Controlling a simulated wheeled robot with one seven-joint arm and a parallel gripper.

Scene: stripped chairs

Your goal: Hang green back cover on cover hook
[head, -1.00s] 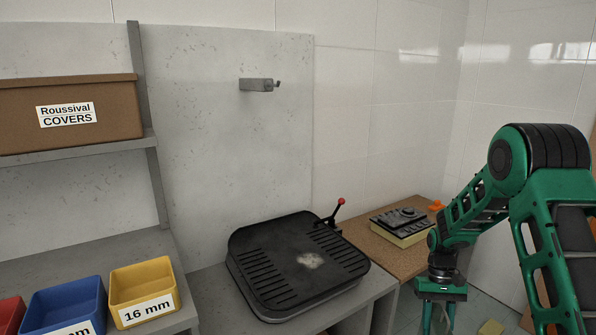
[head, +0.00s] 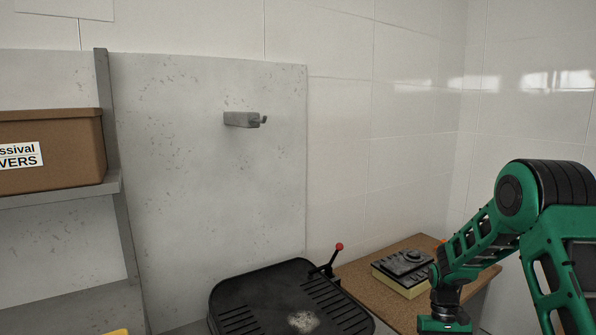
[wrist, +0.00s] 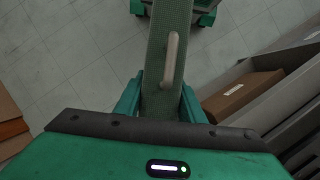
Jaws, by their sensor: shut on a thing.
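The cover hook (head: 245,119) is a small grey block with a short peg, fixed high on the grey wall panel in the head view. In the wrist view my gripper (wrist: 160,100) is shut on the green back cover (wrist: 164,75), a green woven piece with a pale rounded bar (wrist: 172,60) on its face. The cover extends away from the fingers toward the top of that view. In the head view the gripper's fingers and the cover are below the frame edge; my green arm is at the lower right, well to the right of the hook and lower.
A black slotted machine top with a red-knobbed lever (head: 339,246) stands below the hook. A cork-topped bench (head: 390,305) with a yellow-and-black device (head: 403,272) is right of it. A brown covers box (head: 50,150) sits on the left shelf. The wall around the hook is clear.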

